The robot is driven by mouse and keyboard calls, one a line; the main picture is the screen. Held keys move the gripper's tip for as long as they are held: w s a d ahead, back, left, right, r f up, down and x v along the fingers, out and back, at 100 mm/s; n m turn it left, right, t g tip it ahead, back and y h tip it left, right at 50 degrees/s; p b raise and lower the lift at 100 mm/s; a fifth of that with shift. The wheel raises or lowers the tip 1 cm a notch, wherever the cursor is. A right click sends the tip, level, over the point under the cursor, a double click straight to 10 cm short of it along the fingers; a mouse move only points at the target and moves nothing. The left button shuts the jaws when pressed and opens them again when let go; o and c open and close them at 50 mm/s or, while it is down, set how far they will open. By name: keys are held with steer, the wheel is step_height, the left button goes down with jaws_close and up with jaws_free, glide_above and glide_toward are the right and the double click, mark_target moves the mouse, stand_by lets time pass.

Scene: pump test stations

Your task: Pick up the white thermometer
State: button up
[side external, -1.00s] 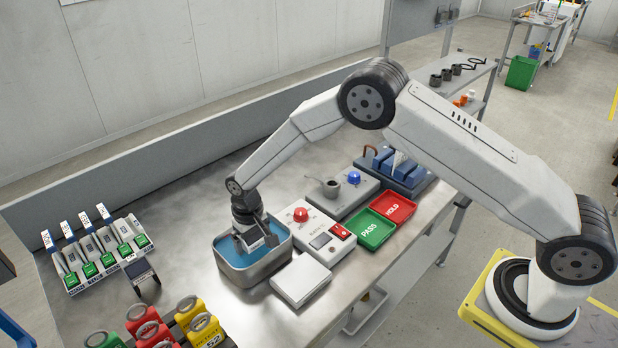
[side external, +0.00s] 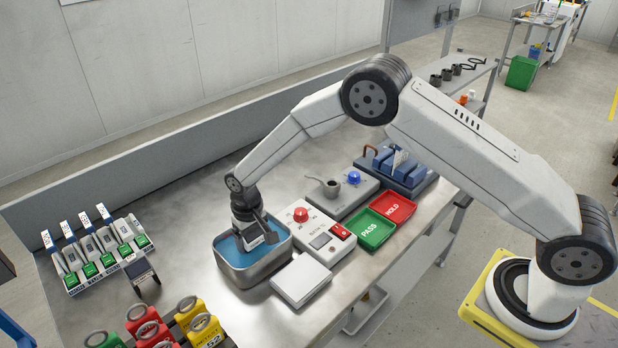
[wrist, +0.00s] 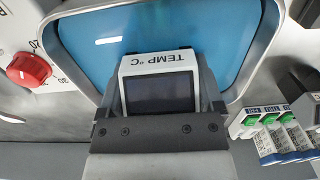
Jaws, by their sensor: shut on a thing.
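The white thermometer (wrist: 158,63) has a dark screen and the label "TEMP °C", upside down in the wrist view. It is at the metal tray of blue liquid (side external: 256,279), which also fills the upper wrist view (wrist: 258,75). My gripper (side external: 253,232) is over the tray's far side in the side view, pointing down. In the wrist view my gripper (wrist: 160,98) is shut on the thermometer, with a finger at each side of it. The thermometer's lower end is hidden, so I cannot tell whether it touches the liquid.
A control box with a red knob (side external: 301,214) stands right of the tray. A white slab (side external: 301,280) lies in front. Green PASS (side external: 370,231) and red HOLD (side external: 394,209) trays are further right. A rack of labelled white devices (side external: 92,250) and yellow and red tagged items (side external: 190,307) are left.

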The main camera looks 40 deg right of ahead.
steer(key=shift+r, duration=0.5)
steer(key=s+d+r, duration=0.3)
steer(key=s+r, duration=0.8)
steer(key=s, duration=0.2)
steer(key=shift+s+d, duration=0.15)
steer(key=shift+s, duration=0.2)
steer(key=shift+d, duration=0.1)
